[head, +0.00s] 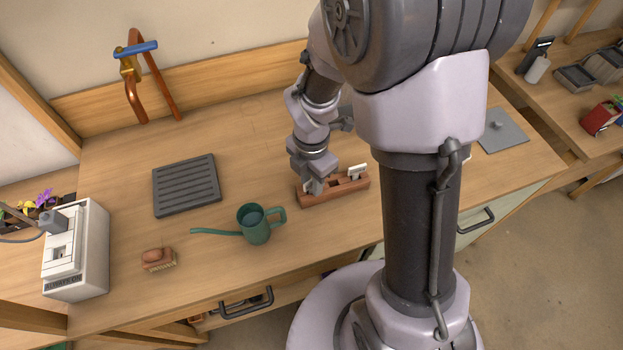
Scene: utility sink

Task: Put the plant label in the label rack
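The label rack (336,196) is a low reddish-brown wooden block with dark slots, lying on the wooden worktop right of the watering can. A white plant label (357,171) with dark marks stands upright at its right end. My gripper (314,187) points down at the rack's left end, its fingertips at or just above the wood. The view is too small to tell whether the fingers touch the rack, are apart, or hold another label between them.
A green watering can (254,226) stands close left of the rack, its spout pointing left. Further left are a brush (158,259), a dark slatted tray (186,184) and a white box (78,255). A copper tap (135,75) stands behind. My arm hides the worktop's right part.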

